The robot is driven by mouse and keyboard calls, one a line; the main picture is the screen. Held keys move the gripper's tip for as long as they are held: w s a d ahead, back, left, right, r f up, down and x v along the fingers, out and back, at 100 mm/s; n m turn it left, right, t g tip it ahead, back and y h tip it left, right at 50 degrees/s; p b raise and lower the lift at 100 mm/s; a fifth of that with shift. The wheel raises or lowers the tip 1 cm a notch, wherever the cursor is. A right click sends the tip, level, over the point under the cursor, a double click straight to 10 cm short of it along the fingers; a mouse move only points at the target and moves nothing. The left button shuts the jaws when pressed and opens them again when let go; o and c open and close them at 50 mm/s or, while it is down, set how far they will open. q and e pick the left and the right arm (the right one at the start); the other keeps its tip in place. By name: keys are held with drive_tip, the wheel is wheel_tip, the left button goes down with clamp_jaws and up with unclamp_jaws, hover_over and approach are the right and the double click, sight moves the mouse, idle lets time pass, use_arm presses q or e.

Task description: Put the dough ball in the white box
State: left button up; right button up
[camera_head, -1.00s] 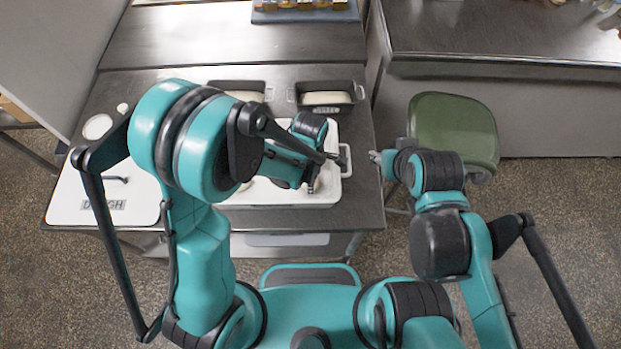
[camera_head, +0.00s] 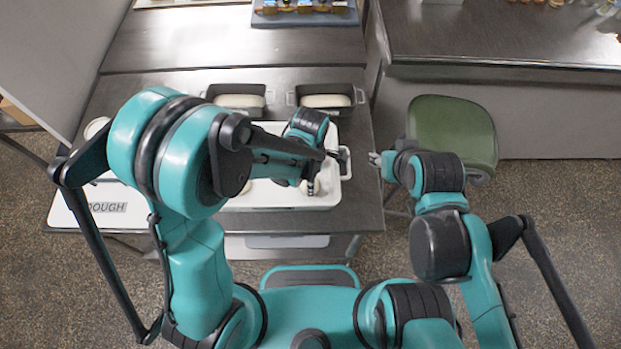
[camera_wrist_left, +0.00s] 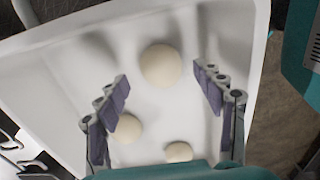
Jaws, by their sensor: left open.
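The white box (camera_head: 290,204) is a shallow tray on the metal table, partly hidden by my left arm in the head view. The wrist view shows its pale floor (camera_wrist_left: 85,65) with three round cream dough balls: one at the centre (camera_wrist_left: 160,65), one lower left (camera_wrist_left: 126,128) and one at the bottom (camera_wrist_left: 178,152). A dough ball (camera_head: 310,187) also shows by my left gripper in the head view. My left gripper (camera_wrist_left: 162,80) is open, its fingers on either side of the central ball in the picture; contact is unclear. My right gripper (camera_head: 375,158) is right of the table, its opening too small to read.
A white panel labelled DOUGH (camera_head: 90,210) is at the table's left. Two dark loaf pans (camera_head: 238,88) (camera_head: 326,88) with pale contents stand behind the white box. A green chair (camera_head: 452,125) stands right of the table, near my right arm.

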use_arm(q)
wheel_tip(320, 180, up, 9)
drive_tip(key=p, duration=0.2)
drive_tip(key=shift+r, duration=0.2)
drive_tip(key=s+a+r+m+t, duration=0.2)
drive_tip(key=a+r+m, duration=0.4)
drive_tip(key=a+m, duration=0.3)
drive_tip(key=s+a+r+m+t, duration=0.3)
drive_tip(key=a+r+m+t, duration=0.2)
drive_tip(key=a+m, duration=0.4)
drive_tip(key=shift+a+r, duration=0.3)
drive_tip(key=shift+r, duration=0.15)
wheel_tip(320, 180, down, 10)
drive_tip(key=b, duration=0.9)
drive_tip(key=shift+r, duration=0.2)
